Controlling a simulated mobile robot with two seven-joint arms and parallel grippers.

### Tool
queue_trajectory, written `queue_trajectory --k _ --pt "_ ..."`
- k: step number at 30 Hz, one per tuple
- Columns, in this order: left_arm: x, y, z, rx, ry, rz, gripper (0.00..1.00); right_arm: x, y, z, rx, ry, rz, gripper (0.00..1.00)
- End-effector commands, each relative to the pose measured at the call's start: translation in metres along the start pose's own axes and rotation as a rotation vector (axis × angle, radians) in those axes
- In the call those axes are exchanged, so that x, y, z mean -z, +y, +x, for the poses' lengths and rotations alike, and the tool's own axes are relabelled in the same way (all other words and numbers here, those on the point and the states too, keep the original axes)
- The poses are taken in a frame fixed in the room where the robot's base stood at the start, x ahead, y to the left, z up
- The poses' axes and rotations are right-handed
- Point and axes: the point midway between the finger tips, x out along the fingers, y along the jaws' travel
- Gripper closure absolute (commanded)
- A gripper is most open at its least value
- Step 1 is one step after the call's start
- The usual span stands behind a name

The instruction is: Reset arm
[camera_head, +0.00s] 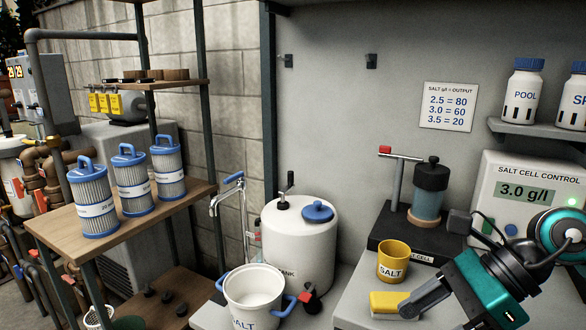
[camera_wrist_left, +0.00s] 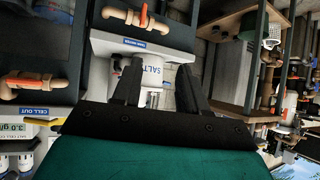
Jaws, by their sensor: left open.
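My left gripper (camera_wrist_left: 157,76) shows in the left wrist view with its two dark fingers apart and nothing between them. A white bucket marked SALT (camera_wrist_left: 150,74) shows beyond the fingers, apart from them. My left gripper is not in the head view. My right gripper (camera_head: 410,307) comes in from the lower right of the head view, its dark fingers near a yellow block (camera_head: 388,304). I cannot tell whether it touches the block or how far its fingers are apart.
The white salt bucket (camera_head: 254,286) with blue handles stands at the front beside a white tank (camera_head: 300,245). A yellow SALT cup (camera_head: 393,262) stands behind the block. The salt cell control box (camera_head: 510,205) is at right. Several blue-capped filters stand on a wooden shelf (camera_head: 60,228) at left.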

Motion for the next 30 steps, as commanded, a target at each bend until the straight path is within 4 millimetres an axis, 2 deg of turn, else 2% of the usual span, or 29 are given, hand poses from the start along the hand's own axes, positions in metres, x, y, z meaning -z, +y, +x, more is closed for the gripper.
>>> queue_trajectory --k 1,4,6,9,12,14,17,20,23,24,28,29,30 --pt "0.004 -0.001 0.002 0.001 0.008 0.001 0.57 -0.021 0.007 0.014 -0.025 -0.127 0.041 0.22" --pt "0.012 -0.003 0.005 0.004 0.026 0.004 0.57 -0.064 0.016 0.026 -0.062 -0.388 0.157 0.22" --pt "0.017 -0.004 0.006 0.005 0.035 0.005 0.57 -0.091 0.018 0.027 -0.09 -0.576 0.269 0.22" --pt "0.016 -0.003 0.006 0.005 0.034 0.005 0.57 -0.122 0.014 0.018 -0.125 -0.84 0.465 0.22" --pt "0.014 -0.003 0.005 0.004 0.03 0.004 0.57 -0.137 0.0 0.003 -0.15 -1.086 0.696 0.22" --pt "0.014 -0.003 0.005 0.004 0.029 0.004 0.57 -0.138 -0.012 -0.006 -0.161 -1.224 0.852 0.22" --pt "0.012 -0.003 0.004 0.004 0.026 0.004 0.57 -0.123 -0.035 -0.018 -0.167 -1.433 1.135 0.22" --pt "0.01 -0.002 0.003 0.004 0.022 0.003 0.57 -0.092 -0.056 -0.022 -0.154 -1.615 1.442 0.22" --pt "0.009 -0.002 0.003 0.003 0.019 0.003 0.57 -0.047 -0.07 -0.016 -0.117 -1.764 1.773 0.22" --pt "0.009 -0.002 0.003 0.003 0.018 0.003 0.57 -0.027 -0.072 -0.01 -0.093 -1.814 1.911 0.22" --pt "0.008 -0.002 0.003 0.003 0.017 0.003 0.57 0.044 -0.062 0.02 0.021 -1.923 2.377 0.22" --pt "0.008 -0.002 0.003 0.003 0.017 0.003 0.57 0.06 -0.055 0.028 -0.057 1.924 -2.473 0.22" --pt "0.008 -0.002 0.003 0.003 0.017 0.003 0.57 0.079 -0.045 0.04 -0.1 1.796 -2.425 0.22"
